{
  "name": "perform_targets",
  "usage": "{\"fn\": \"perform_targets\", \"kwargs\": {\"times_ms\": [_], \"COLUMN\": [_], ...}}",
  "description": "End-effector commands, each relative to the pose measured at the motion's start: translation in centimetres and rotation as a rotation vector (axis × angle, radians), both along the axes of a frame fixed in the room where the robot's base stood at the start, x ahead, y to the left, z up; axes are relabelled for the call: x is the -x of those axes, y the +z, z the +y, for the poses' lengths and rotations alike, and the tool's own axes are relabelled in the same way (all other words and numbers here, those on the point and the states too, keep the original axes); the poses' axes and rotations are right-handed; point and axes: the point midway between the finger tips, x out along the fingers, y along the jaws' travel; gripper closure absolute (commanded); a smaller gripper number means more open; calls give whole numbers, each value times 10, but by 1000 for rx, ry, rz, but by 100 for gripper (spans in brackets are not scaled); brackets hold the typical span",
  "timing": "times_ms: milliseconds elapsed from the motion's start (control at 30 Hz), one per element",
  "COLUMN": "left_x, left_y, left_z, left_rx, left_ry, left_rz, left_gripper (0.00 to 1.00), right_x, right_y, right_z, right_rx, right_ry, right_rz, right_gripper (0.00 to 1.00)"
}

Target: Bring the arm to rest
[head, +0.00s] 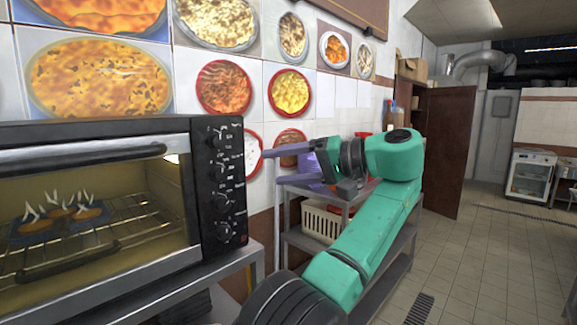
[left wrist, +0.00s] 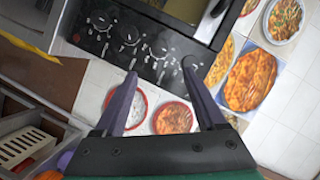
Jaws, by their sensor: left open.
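My left gripper (head: 285,160) is at the end of my green arm, raised just right of the oven's control panel and pointing left. Its two purple fingers are apart, and nothing is between them. In the left wrist view the open fingers of my left gripper (left wrist: 160,72) point toward the oven's knobs (left wrist: 128,35), without visible contact. The black oven (head: 218,185) stands on a metal stand at the left. My right gripper is not in view.
A metal shelf (head: 300,241) with a cream basket (head: 322,222) stands behind my arm. Food pictures (head: 224,87) cover the tiled wall. A brown door (head: 446,150) stands open farther back. The tiled floor (head: 480,270) at the right is largely clear, with a white cabinet (head: 530,175) at the back.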

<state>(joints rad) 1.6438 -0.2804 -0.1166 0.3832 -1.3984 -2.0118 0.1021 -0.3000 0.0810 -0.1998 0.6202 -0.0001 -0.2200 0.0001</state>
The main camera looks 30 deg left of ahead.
Motion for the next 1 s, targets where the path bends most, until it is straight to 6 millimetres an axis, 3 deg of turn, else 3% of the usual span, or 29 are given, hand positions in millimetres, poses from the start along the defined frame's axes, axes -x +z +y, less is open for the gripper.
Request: {"fn": "perform_targets", "kwargs": {"times_ms": [200, 667, 767, 867, 1000], "left_x": [-1, -6, -29, -66, -101], "left_y": [2, -5, -42, -116, -245], "left_z": [-15, -12, -3, 10, 24], "left_rx": [-6, -2, 23, 78, 195], "left_ry": [-8, -19, -78, -190, -363], "left_rz": [3, 16, 84, 199, 353], "left_gripper": [27, 27, 27, 27, 27], "right_x": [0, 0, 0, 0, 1], "right_y": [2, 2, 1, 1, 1], "right_z": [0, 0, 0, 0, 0], "right_rx": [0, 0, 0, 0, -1], "right_ry": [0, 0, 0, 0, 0], "right_rz": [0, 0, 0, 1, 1], "right_gripper": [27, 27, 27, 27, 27]}}
